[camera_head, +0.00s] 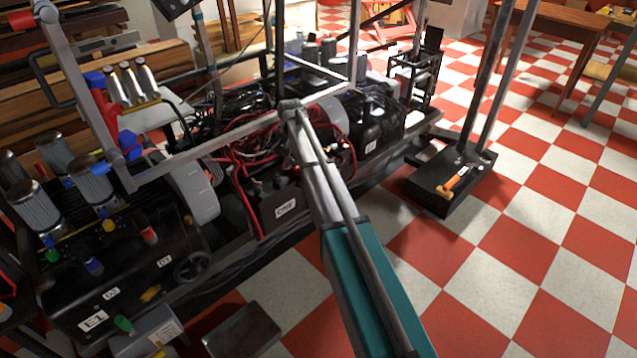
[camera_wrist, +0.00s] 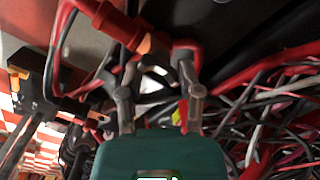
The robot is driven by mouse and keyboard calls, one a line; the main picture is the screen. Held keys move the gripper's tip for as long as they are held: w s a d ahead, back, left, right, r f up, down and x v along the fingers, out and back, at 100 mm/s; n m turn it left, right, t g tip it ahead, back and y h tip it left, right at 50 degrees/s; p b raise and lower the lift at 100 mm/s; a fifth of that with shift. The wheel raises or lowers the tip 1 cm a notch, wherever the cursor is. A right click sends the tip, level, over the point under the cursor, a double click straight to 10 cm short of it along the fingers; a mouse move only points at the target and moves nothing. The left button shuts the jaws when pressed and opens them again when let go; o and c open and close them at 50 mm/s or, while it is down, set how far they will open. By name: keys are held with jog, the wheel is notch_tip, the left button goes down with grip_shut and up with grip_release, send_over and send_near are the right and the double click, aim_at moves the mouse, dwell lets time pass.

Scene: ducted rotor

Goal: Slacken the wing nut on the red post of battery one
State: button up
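Battery one (camera_head: 268,214) is a dark box in the middle of the head view, with a white label reading "ONE" on its front. Red and black cables crowd its top, and I cannot make out its red post or wing nut there. In the wrist view my gripper (camera_wrist: 158,75) has its two grey fingers apart, with a green body behind them. A small pale and dark part shows between the fingers; I cannot tell if it is the wing nut or if the fingers touch it. A thick red sleeve (camera_wrist: 115,25) with an orange end lies just beyond the fingertips.
Red cables (camera_wrist: 270,72) and black and grey ones crowd the right of the wrist view. A black box (camera_head: 430,185) with an orange-handled tool (camera_head: 458,182) stands right of the battery. Red and white checkered floor (camera_head: 530,240) is open at the right.

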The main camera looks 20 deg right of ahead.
jog(key=m, duration=0.8)
notch_tip(320, 180, up, 14)
jog(key=p, duration=1.4)
jog(key=s+d+f+n+b, duration=0.2)
jog(key=s+f+n+b, duration=0.4)
jog(key=s+n, duration=0.1)
jog(key=s+d+f+n+b, duration=0.2)
jog(key=s+f+n+b, duration=0.5)
jog(key=s+n, duration=0.1)
jog(key=shift+d+f+n, duration=0.2)
jog(key=shift+d+n, duration=0.15)
jog(key=shift+n, duration=0.05)
dwell(0.6)
dwell(0.4)
jog(key=s+a+r+m+p, duration=0.1)
jog(key=s+a, duration=0.1)
jog(key=s, duration=0.8)
jog(key=s+a+r+m+p, duration=0.2)
jog(key=s+a, duration=0.1)
jog(key=s, duration=0.7)
jog(key=shift+s+a+r+m, duration=0.15)
jog(key=shift+s+m, duration=0.05)
jog(key=shift+m, duration=0.1)
